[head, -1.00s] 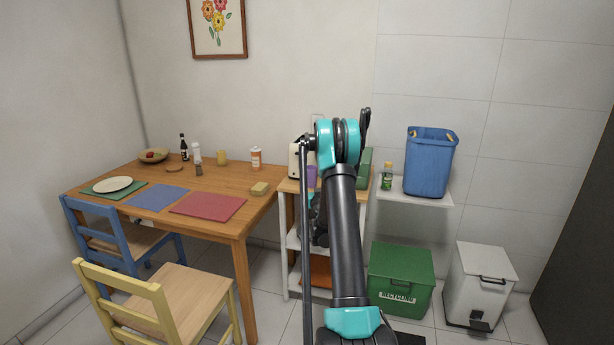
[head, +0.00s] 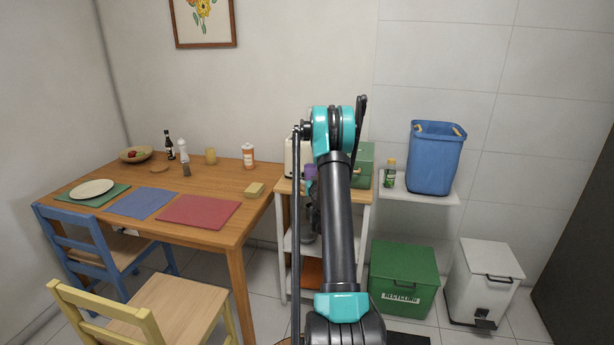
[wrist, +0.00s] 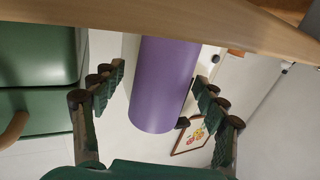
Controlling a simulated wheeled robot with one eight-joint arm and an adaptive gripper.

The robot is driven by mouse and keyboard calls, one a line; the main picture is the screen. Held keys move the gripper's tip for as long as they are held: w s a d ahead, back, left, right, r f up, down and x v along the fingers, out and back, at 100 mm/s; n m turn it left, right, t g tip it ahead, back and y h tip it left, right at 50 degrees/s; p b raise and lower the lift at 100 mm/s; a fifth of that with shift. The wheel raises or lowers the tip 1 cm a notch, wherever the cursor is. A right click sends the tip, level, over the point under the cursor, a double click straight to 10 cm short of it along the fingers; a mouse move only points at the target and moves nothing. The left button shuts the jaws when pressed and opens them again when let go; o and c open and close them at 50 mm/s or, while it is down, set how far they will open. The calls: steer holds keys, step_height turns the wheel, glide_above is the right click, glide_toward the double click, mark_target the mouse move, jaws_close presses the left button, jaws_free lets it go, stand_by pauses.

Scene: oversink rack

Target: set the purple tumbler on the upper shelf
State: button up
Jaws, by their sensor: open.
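The purple tumbler (wrist: 165,85) appears upside down in the wrist view, its one end at the wooden surface (wrist: 170,18) along the top of the picture. In the head view the tumbler (head: 310,172) shows as a small patch on the wooden-topped stand (head: 284,187), mostly hidden behind my arm. My gripper (wrist: 159,76) is open, with one finger on each side of the tumbler; contact cannot be told. The stand has a white shelf (head: 291,243) under its top; I cannot tell which shelf is the upper one.
A green box (head: 366,166) and a white appliance (head: 291,157) are beside the tumbler. A white wall shelf (head: 440,197) holds a blue bin (head: 435,158) and a small bottle (head: 389,174). A dining table (head: 205,236) is left; a green recycling bin (head: 403,277) stands on the floor.

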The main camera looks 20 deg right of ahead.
steer(key=c, duration=1.3)
steer(key=shift+r, duration=0.15)
step_height(320, 180, up, 20)
steer(key=s+a+f+y, duration=0.1)
steer(key=a+f, duration=0.3)
steer(key=a, duration=0.4)
steer(key=s+a+f+n+y, duration=0.1)
steer(key=s+a+f, duration=0.2)
steer(key=a, duration=0.5)
steer(key=s+a+f+n+y, duration=0.1)
steer(key=s+a+f, duration=0.2)
steer(key=a, duration=0.6)
step_height(320, 180, down, 2)
steer(key=shift+s+f+y, duration=0.1)
steer(key=shift+f+y, duration=0.05)
steer(key=shift+y, duration=0.25)
